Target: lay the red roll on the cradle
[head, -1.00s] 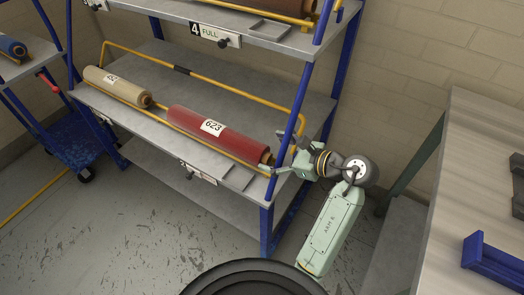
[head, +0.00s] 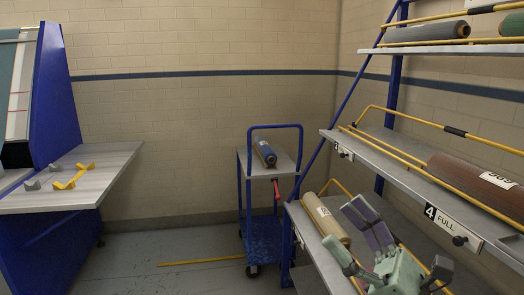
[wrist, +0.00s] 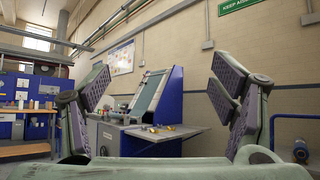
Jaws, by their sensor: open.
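My gripper (head: 350,230) is open and empty by the front of the lower rack shelf, at the lower right of the head view. In the wrist view its padded fingers (wrist: 165,90) stand wide apart with nothing between them. On the left side table (head: 110,176) stand yellow brackets (head: 72,176) and small grey blocks (head: 45,184). I cannot tell for sure which is the cradle. The wrist view shows this table (wrist: 178,140) far off between the fingers.
A beige roll (head: 326,216) lies on the lower shelf beside my gripper. A brownish-red roll (head: 475,184) lies on the shelf marked 4 FULL, above. A blue trolley (head: 243,200) carries a blue roll (head: 265,153). The floor between table and trolley is mostly clear.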

